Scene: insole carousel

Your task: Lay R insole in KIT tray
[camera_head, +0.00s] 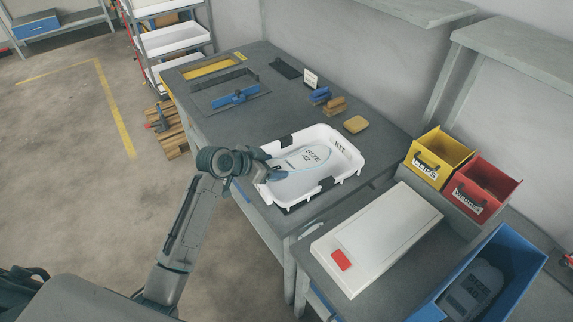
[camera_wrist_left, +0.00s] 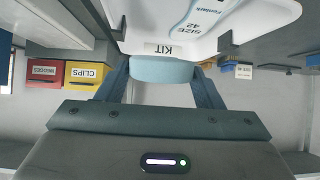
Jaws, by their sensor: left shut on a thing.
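The KIT tray (camera_head: 345,178) is a white tray with black clips on the dark table. My left gripper (camera_head: 277,173) is over the tray's left side. In the left wrist view, my left gripper (camera_wrist_left: 162,80) is shut on a pale blue piece, seen end-on, which I take for the R insole (camera_wrist_left: 162,70). The tray's KIT label (camera_wrist_left: 170,48) shows just beyond it. Most of the insole's length is hidden, and I cannot tell whether it touches the tray.
Yellow (camera_head: 440,158) and red (camera_head: 485,188) bins stand at the right. A blue crate (camera_head: 520,250) holds a dark sole-shaped thing. A white box with a red patch (camera_head: 378,235) lies in front. Small blocks (camera_head: 335,106) and a yellow sponge-like piece (camera_head: 356,124) lie behind the tray.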

